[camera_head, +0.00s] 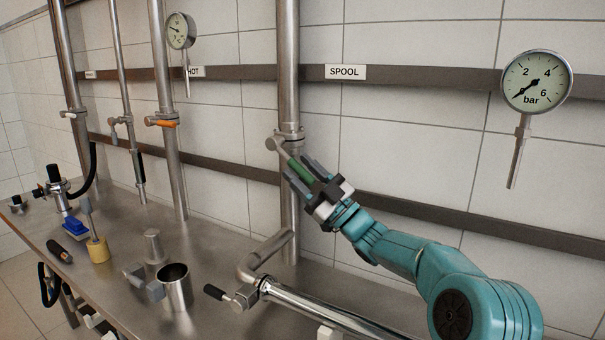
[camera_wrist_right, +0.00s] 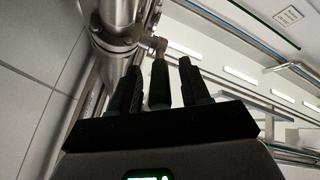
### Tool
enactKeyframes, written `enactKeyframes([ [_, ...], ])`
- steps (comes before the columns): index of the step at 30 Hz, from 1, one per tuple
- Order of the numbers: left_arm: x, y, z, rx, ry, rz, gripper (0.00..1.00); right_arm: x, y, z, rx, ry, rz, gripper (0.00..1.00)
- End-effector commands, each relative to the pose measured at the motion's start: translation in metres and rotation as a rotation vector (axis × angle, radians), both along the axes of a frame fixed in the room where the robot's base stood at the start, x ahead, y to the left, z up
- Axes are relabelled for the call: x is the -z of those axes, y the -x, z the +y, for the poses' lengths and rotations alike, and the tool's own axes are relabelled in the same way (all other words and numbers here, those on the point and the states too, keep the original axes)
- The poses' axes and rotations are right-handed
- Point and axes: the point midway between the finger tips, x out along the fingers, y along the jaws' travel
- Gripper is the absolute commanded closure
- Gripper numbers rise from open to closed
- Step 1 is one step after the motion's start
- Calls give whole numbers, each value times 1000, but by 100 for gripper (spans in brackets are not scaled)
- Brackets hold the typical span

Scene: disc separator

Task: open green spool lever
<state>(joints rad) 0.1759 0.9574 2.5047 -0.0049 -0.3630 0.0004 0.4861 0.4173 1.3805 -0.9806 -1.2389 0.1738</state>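The green spool lever (camera_head: 297,168) sticks out from a valve (camera_head: 290,135) on the steel pipe (camera_head: 288,60) beside the SPOOL label (camera_head: 345,72). It slants down and to the right in the head view. My right gripper (camera_head: 302,172) is at the lever, with its fingers on either side of the green handle. In the right wrist view the green handle (camera_wrist_right: 159,85) lies between the two dark fingers (camera_wrist_right: 159,70), with a gap on each side. The right gripper is open around it. My left gripper is not in view.
A pressure gauge (camera_head: 537,82) hangs on the right wall. An orange lever (camera_head: 161,123) sits on the HOT pipe. The steel counter (camera_head: 210,245) holds a metal cup (camera_head: 175,288), a blue brush (camera_head: 75,228) and a yellow-based tool (camera_head: 98,250). A chrome pipe (camera_head: 325,307) runs along the front.

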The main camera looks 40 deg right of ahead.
Motion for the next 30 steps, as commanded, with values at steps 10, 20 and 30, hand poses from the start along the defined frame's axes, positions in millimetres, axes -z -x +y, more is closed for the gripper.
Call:
enactKeyframes([
  [10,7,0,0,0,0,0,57,18,21,-10,2,-1,1,53],
  [20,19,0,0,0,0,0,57,68,87,-37,4,0,3,53],
  [30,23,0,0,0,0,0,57,94,122,-50,2,0,0,53],
])
